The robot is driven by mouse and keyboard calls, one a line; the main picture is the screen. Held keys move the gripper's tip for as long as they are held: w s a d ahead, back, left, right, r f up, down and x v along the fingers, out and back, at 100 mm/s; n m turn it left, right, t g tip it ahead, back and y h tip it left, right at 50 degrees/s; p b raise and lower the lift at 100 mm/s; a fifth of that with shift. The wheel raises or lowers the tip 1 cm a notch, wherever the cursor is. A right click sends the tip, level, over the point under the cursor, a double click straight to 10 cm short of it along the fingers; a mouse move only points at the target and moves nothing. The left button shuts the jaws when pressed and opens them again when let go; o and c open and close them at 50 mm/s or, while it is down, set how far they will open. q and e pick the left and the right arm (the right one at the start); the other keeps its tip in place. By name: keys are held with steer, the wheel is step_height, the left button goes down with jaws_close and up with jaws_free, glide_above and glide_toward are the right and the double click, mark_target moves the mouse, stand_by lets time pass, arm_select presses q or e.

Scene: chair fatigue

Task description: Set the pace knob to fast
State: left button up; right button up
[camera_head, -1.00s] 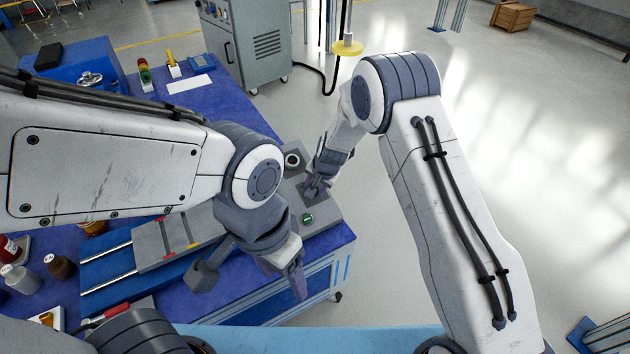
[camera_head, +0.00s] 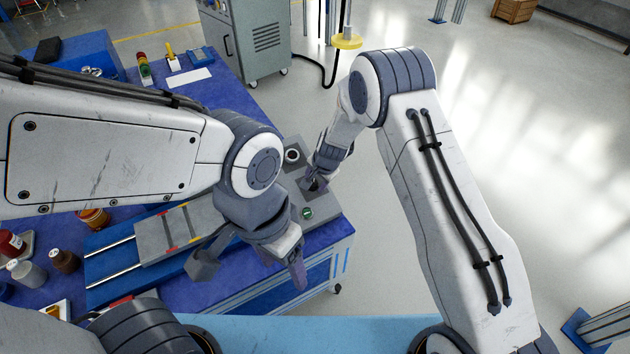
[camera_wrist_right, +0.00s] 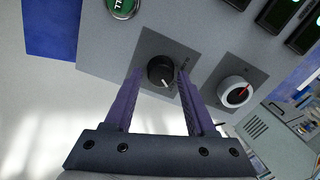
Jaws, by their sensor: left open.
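A black knob (camera_wrist_right: 161,71) with a white pointer line sits on a dark square plate of the grey control panel (camera_wrist_right: 215,60). Its pointer is toward the lower right in the right wrist view. The lettering beside it is too small to read. My right gripper (camera_wrist_right: 160,76) has one finger on each side of the knob, seemingly with small gaps. In the head view my right gripper (camera_head: 314,182) reaches down to the panel and mostly hides the knob. My left gripper (camera_head: 250,268) is open and empty, above the front of the blue table.
A white dial (camera_wrist_right: 236,93) with a red pointer is beside the knob. A green button (camera_head: 307,213) is on the panel's near part. A slide fixture (camera_head: 165,240) and several bottles are to the left. Clear floor lies right of the table.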

steer(key=shift+o, duration=0.3)
steer(key=p+v, duration=0.2)
steer(key=v, duration=0.8)
steer(key=shift+s+r+p, duration=0.2)
steer(key=shift+p, duration=0.1)
steer(key=shift+d, duration=0.1)
steer(key=s+a+r+n+g, duration=0.1)
steer(key=s+a+r+n, duration=0.1)
steer(key=s+r+n, duration=0.35)
steer(key=s+a+r+n+g, duration=0.1)
steer(key=s+a+r+n, duration=0.1)
steer(key=s+r, duration=0.55)
steer(key=s+d+r+n+g, duration=0.1)
steer(key=s+d+r+n, duration=0.2)
steer(key=s, duration=0.7)
steer(key=s+d+r+n+g, duration=0.1)
steer(key=s+d+n, duration=0.3)
steer(key=s, duration=0.6)
step_height(320, 180, up, 20)
steer(key=s+h+p, duration=0.1)
steer(key=p, duration=1.8)
steer(key=shift+a+f+n+p, duration=0.15)
steer(key=shift+n+p, duration=0.15)
steer(key=shift+n, duration=0.15)
